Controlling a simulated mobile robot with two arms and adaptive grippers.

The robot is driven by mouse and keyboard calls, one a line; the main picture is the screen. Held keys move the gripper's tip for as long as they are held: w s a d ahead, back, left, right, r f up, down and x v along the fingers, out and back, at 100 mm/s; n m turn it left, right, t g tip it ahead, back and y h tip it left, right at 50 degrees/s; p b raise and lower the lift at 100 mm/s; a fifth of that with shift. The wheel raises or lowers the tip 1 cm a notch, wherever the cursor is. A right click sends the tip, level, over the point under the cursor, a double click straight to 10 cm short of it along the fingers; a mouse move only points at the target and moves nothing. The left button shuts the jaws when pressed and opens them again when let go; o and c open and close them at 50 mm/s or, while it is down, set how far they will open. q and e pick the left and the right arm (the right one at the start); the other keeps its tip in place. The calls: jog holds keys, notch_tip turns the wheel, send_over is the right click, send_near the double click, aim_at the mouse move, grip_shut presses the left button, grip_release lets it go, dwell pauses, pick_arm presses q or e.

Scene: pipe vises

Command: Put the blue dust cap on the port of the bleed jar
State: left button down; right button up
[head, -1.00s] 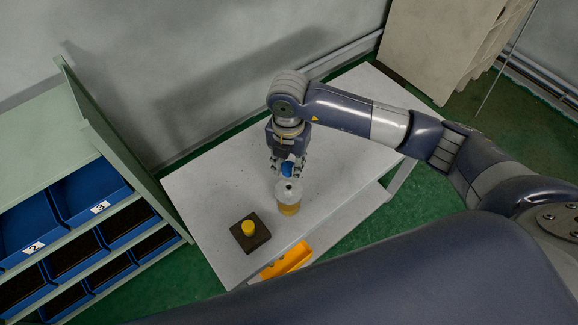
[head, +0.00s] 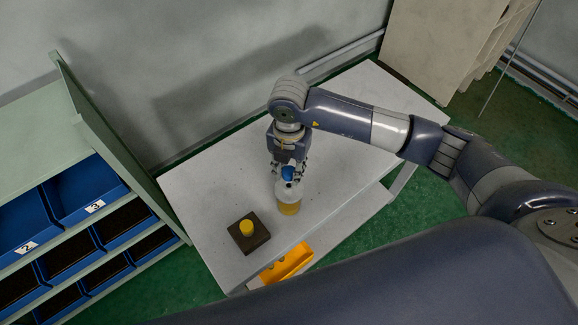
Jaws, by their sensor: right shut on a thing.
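The blue dust cap (head: 288,173) is held between the fingers of my right gripper (head: 288,172), which is shut on it. The bleed jar (head: 289,206), clear at the top with amber contents, stands upright on the grey table. The cap is right at the top of the jar, over its port. The port itself is mostly hidden, and I cannot tell whether the cap touches it or is seated. My left gripper is not in view.
A dark square block with a yellow cap (head: 246,227) sits on the table (head: 205,190) left of the jar. A yellow-orange bin (head: 287,262) is below the table's front edge. A shelf with blue bins (head: 85,190) stands at the left. The table's far right is clear.

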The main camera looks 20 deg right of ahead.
aim_at(289, 178)
jog(key=shift+f+b, duration=0.5)
jog(key=shift+f, duration=0.5)
dwell(1.2)
jog(key=shift+f+b, duration=1.4)
jog(key=o, duration=1)
jog(key=shift+c, duration=0.2)
jog(key=shift+r, duration=0.2)
notch_tip(289, 178, up, 12)
jog(key=shift+f, duration=0.1)
